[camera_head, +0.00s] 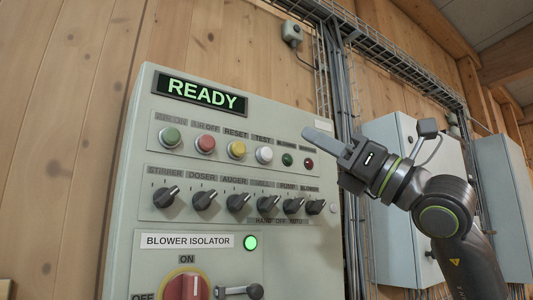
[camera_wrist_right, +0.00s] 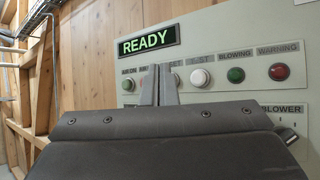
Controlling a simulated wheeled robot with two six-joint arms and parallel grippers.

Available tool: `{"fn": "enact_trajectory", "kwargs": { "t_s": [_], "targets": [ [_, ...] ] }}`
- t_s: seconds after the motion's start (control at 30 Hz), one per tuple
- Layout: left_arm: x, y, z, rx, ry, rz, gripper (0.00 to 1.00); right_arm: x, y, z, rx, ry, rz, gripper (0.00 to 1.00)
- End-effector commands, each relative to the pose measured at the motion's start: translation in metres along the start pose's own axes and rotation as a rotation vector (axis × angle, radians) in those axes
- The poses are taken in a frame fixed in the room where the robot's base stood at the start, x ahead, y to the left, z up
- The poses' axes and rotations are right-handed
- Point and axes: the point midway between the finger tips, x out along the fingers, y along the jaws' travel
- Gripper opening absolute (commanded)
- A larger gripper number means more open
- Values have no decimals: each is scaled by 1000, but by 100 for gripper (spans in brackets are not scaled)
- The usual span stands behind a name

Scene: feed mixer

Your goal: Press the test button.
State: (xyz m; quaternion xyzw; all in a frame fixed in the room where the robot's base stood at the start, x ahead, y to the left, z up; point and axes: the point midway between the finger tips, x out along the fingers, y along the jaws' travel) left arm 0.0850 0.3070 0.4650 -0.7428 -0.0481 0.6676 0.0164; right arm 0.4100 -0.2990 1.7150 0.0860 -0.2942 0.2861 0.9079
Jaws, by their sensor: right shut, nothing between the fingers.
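The white test button (camera_head: 265,155) sits in the button row of the grey control panel (camera_head: 300,222), under the label TEST. It also shows in the right wrist view (camera_wrist_right: 200,79), just right of my fingers. My right gripper (camera_head: 318,138) is shut and empty, with its fingers pointing left toward the panel. In the head view the fingertips are to the right of the test button, near the warning lamp. In the right wrist view the fingers (camera_wrist_right: 160,86) cover part of the yellow reset button. My left gripper is not in view.
The green (camera_head: 169,136), red (camera_head: 205,143) and yellow (camera_head: 236,149) buttons are left of the test button. The green blowing lamp (camera_head: 287,160) is to its right. Selector knobs (camera_head: 238,202) stick out below. The display (camera_head: 201,95) reads READY.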

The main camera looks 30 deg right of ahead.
Motion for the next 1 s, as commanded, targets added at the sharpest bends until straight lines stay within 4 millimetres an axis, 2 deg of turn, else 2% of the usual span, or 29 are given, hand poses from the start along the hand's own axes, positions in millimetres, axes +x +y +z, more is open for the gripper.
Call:
{"fn": "enact_trajectory", "kwargs": {
  "t_s": [0.37,0.77,1.0],
  "targets": [
    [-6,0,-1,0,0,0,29,6,-3,-3,4,2,3,0],
    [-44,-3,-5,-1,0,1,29,45,-30,-28,6,4,4,0],
    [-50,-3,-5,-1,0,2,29,59,-41,-42,6,1,4,0]
  ]
}}
